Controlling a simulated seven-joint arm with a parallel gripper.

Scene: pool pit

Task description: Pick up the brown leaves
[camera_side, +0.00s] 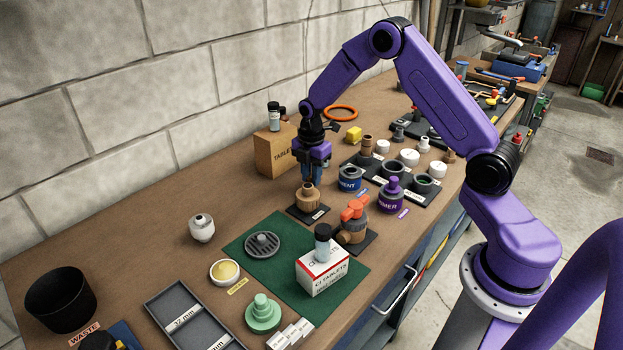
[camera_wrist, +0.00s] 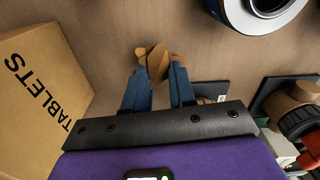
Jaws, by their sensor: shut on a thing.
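The brown leaves (camera_wrist: 157,62) show in the wrist view as a small clump between the tips of two blue fingers. My gripper (camera_wrist: 158,72) is shut on them. In the side view my gripper (camera_side: 312,180) points down, just above or behind a tan fitting (camera_side: 307,197) on a dark pad. The leaves cannot be made out in the side view. I cannot tell exactly how high they are above the bench.
A cardboard TABLETS box (camera_side: 273,150) stands close to the left of my gripper. Cement (camera_side: 349,180) and primer cans stand to the right. A black bin (camera_side: 60,299) stands by the WASTE label at front left. A green mat (camera_side: 335,295) holds a drain grate and a tablet box.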

